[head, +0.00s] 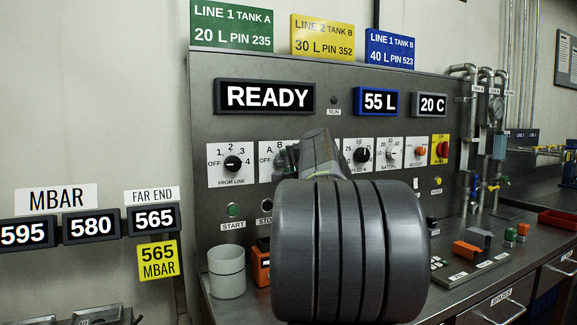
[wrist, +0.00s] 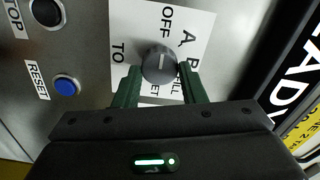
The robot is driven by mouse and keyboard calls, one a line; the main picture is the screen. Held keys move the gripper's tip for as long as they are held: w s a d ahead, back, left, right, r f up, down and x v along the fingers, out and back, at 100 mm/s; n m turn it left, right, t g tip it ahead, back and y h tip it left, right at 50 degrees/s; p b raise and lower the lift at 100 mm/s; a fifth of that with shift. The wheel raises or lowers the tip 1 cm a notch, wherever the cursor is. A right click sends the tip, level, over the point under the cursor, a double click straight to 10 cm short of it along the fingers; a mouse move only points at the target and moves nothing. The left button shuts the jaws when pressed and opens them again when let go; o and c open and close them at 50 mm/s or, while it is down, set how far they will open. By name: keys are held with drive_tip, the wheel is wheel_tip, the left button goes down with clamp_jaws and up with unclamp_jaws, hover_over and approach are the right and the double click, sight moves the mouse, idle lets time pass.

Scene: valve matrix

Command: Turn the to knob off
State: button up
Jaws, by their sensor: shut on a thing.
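The TO knob (wrist: 159,60) is a round dark grey dial on a white plate (wrist: 199,24) in the wrist view. The plate shows the labels OFF, A, B and TO, with some lettering partly covered. A short white line on the knob's face runs up the picture, roughly toward OFF. My gripper (wrist: 159,72) has one green finger on each side of the knob and is shut on it. In the head view the plate (head: 267,148) shows left of my arm, and the knob is mostly hidden by my gripper.
The FROM LINE knob (head: 233,163) sits on the plate to the left. START (head: 233,210) and STOP (head: 266,206) buttons lie below. A blue RESET button (wrist: 66,85) is close to my gripper. The SPEED knob (head: 362,155) is to the right. The display (head: 265,96) reads READY.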

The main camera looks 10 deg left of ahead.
drive_tip(key=o, duration=1)
drive_tip(key=shift+s, duration=0.1)
drive_tip(key=b+v, duration=0.1)
drive_tip(key=v, duration=1.2)
drive_tip(key=shift+s+d, duration=0.25)
drive_tip(key=p+x, duration=0.1)
drive_tip(key=x, duration=1.3)
drive_tip(key=shift+s+d, duration=0.1)
drive_tip(key=shift+s, duration=0.05)
